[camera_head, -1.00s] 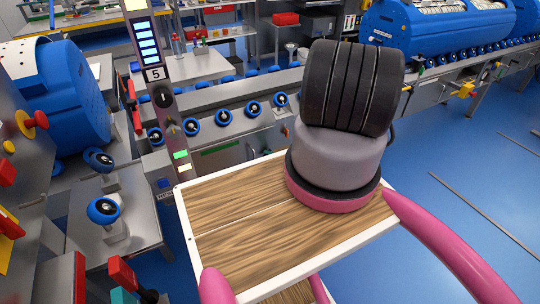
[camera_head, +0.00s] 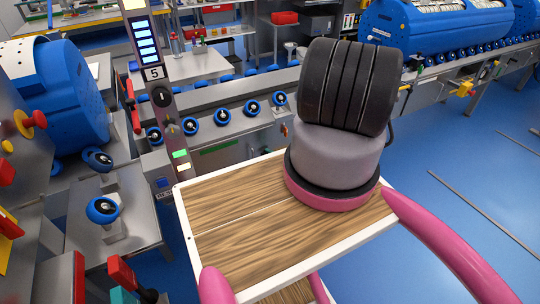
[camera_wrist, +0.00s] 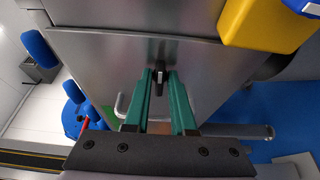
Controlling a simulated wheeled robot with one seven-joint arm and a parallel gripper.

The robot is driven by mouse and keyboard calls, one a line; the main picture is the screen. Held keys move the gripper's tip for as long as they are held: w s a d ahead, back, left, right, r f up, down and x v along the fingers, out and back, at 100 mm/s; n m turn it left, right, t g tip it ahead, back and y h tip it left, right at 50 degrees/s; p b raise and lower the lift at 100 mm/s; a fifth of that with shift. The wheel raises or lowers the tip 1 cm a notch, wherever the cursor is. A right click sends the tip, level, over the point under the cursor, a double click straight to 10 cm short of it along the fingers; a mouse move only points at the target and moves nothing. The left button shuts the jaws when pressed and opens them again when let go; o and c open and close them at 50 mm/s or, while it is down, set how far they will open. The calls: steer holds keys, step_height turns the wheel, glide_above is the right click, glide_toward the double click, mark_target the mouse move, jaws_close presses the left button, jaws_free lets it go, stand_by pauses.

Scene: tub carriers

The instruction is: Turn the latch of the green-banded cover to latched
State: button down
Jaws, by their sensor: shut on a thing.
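In the wrist view, my gripper (camera_wrist: 161,82) has its two green fingers shut on a small dark latch (camera_wrist: 160,74). The latch stands on a grey metal cover (camera_wrist: 105,75) and looks roughly upright in line with the fingers. A patch of green (camera_wrist: 109,117) shows on the cover at the left, partly behind the fingers. In the head view, a green band (camera_head: 220,147) marks a steel front panel below the conveyor. My gripper is hidden there behind my arm, and the latch is not visible.
A yellow block (camera_wrist: 265,22) is close by at the upper right in the wrist view. A control post (camera_head: 160,90) stands left of the green band in the head view. Blue rollers (camera_head: 222,115) line the conveyor above it. Open blue floor (camera_head: 450,180) lies at the right.

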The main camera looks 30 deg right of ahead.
stand_by(0.4)
steer(key=c, duration=0.8)
jaws_free()
steer(key=shift+o, duration=0.2)
steer(key=shift+s, duration=0.1)
steer(key=v, duration=1)
steer(key=shift+s+d, duration=0.2)
steer(key=shift+s, duration=0.1)
